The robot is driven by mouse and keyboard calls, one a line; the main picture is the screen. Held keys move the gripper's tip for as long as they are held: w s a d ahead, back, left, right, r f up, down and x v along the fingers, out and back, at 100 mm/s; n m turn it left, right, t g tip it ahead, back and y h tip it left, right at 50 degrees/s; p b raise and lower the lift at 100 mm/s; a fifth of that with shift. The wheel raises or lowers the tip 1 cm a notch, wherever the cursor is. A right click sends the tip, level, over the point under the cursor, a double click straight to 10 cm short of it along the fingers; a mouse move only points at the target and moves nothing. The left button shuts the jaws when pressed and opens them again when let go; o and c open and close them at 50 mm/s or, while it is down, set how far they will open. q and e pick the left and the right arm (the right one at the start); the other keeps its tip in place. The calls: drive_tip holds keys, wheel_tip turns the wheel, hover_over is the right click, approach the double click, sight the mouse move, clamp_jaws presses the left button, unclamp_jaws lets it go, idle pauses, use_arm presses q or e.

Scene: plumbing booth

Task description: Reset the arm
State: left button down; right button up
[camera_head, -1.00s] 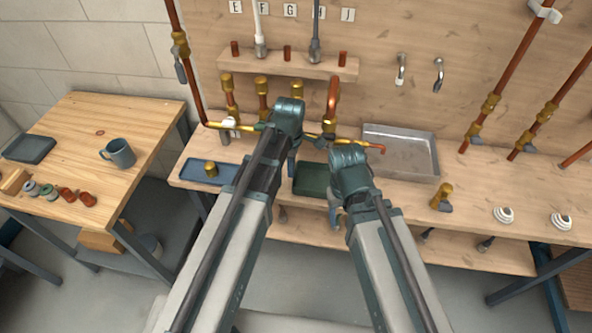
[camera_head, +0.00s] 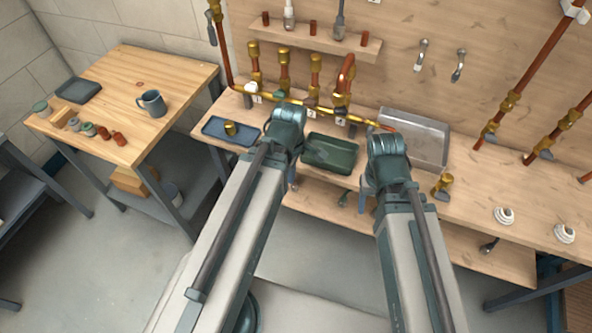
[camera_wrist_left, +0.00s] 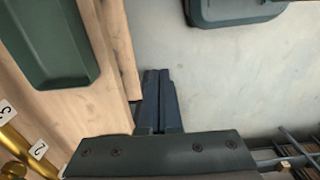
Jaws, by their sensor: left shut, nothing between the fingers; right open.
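My left arm reaches in from the left in the head view and ends in front of the bench. Its gripper (camera_head: 291,180) is mostly hidden behind its own wrist there. In the left wrist view its dark fingers (camera_wrist_left: 158,98) are together with nothing between them, over the floor beside the bench edge. My right gripper (camera_head: 367,194) hangs below its wrist at the bench's front edge, partly hidden by the arm; it is open. No object is seen in it.
The bench (camera_head: 465,205) carries a green tray (camera_head: 330,153), a blue tray (camera_head: 230,131) and a metal basin (camera_head: 425,140). Brass and copper pipes (camera_head: 283,68) stand behind my wrists. A side table (camera_head: 175,75) with a mug (camera_head: 151,103) is at left. Open floor (camera_head: 110,270) lies in front.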

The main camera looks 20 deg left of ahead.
idle(0.3)
use_arm(q)
drive_tip(key=s+d+m, duration=0.1)
drive_tip(key=d+m, duration=0.4)
drive_tip(key=m, duration=0.5)
drive_tip(key=s+d+m+y, duration=0.1)
drive_tip(key=s+d+m, duration=0.1)
drive_tip(key=d+m, duration=0.4)
drive_tip(key=m, duration=0.5)
drive_tip(key=shift+d, duration=0.2)
drive_tip(key=c, duration=1.5)
unclamp_jaws()
drive_tip(key=shift+c, duration=0.2)
